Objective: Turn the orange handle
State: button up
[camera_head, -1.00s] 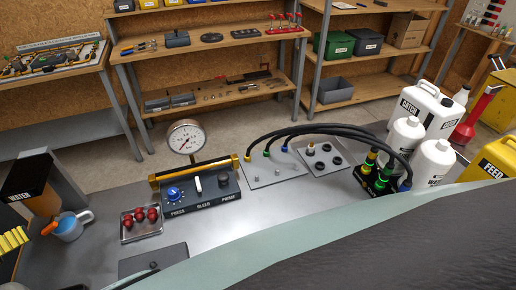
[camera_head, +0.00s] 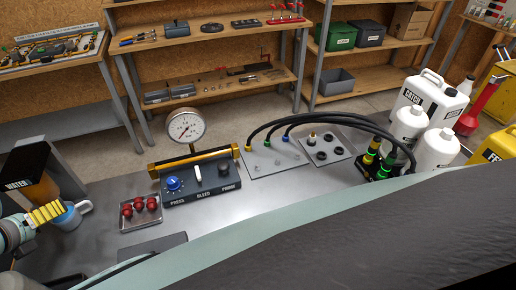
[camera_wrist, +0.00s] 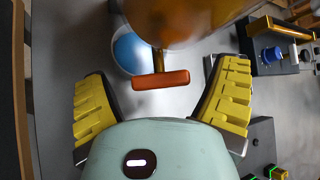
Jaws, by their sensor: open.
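The orange handle (camera_wrist: 160,79) is a short bar on a stem, in the middle of the wrist view below an amber tank (camera_wrist: 175,20). The head view shows the WATER dispenser (camera_head: 38,183) at the left edge; there my gripper hides the handle. My gripper (camera_wrist: 163,85) is open, its yellow fingers on either side of the handle with gaps on both sides. In the head view my gripper (camera_head: 45,214) is in front of the dispenser. A white mug with blue inside (camera_head: 74,217) stands under the dispenser, and shows in the wrist view (camera_wrist: 130,52).
On the bench, a tray of red knobs (camera_head: 140,213) and a control panel (camera_head: 200,184) with a gauge (camera_head: 185,127) stand to the right. White jugs (camera_head: 432,98) are at the far right. Bare metal bench (camera_head: 105,202) lies between dispenser and tray.

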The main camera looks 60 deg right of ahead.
jog(key=c, duration=1.2)
jog(key=shift+r+p, duration=0.25)
jog(key=shift+p, duration=0.4)
jog(key=y+p, duration=0.1)
jog(key=p, duration=0.2)
jog(key=shift+d+r+m+t, duration=0.1)
jog(key=shift+r+m+t, duration=0.05)
jog(key=shift+m+t, duration=0.25)
jog(key=m+y+p, duration=0.1)
jog(key=p, duration=0.2)
jog(key=shift+s+d+t, duration=0.1)
jog(key=shift+t, duration=0.3)
jog(key=shift+f+m+t+y+p, duration=0.3)
jog(key=shift+y+p, duration=0.5)
jog(key=shift+y, duration=0.1)
